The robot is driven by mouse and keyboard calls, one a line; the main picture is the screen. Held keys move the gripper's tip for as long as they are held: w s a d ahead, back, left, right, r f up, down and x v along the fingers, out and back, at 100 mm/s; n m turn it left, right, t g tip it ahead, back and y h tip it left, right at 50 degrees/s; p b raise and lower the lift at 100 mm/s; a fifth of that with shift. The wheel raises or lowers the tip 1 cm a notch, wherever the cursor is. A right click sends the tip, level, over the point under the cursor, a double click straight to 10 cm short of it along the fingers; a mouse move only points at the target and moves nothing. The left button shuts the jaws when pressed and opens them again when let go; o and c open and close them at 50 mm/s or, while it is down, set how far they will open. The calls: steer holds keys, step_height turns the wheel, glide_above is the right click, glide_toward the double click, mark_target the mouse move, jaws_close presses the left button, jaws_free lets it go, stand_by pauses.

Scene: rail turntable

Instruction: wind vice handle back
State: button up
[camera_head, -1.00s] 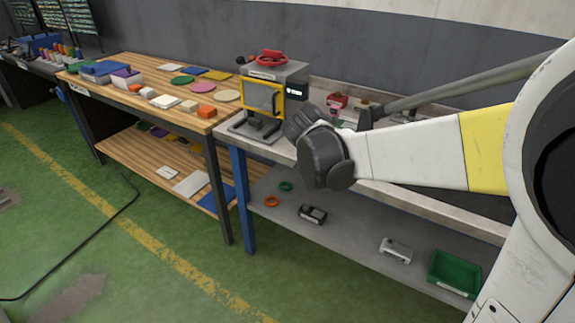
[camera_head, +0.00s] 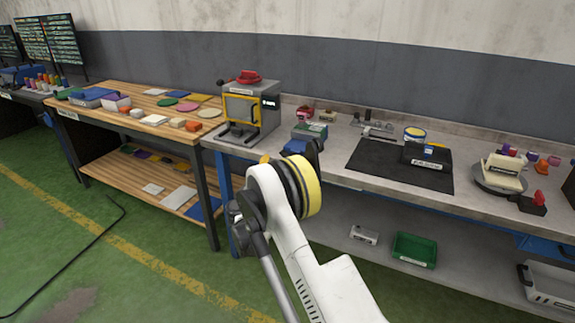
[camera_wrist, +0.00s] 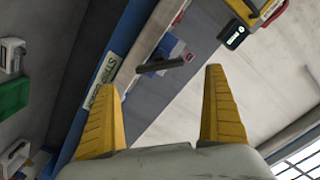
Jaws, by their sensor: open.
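The vice is a blue body (camera_wrist: 179,47) at the bench's edge in the wrist view. Its handle, a dark bar (camera_wrist: 163,66) on a pale metal screw, lies in the gap between my fingertips as seen there, apart from both. In the head view a blue part that looks like the vice (camera_head: 296,146) shows just behind my wrist; its handle is hidden there. My gripper (camera_wrist: 159,80) is open and empty, with one yellow finger on each side in the wrist view. In the head view my arm mostly hides it.
The machine with a yellow-framed door (camera_head: 241,108) stands left of the vice. A black mat (camera_head: 375,165) with a dark box and a tin lies to the right. A green bin (camera_head: 414,249) sits on the lower shelf. Green floor is free in front.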

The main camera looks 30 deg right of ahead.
steer(key=b+x, duration=0.2)
steer(key=x, duration=0.6)
steer(key=shift+f, duration=0.15)
steer(key=shift+w+d+b, duration=0.3)
steer(key=shift+d+b, duration=0.05)
steer(key=shift+d, duration=0.1)
steer(key=c, duration=1)
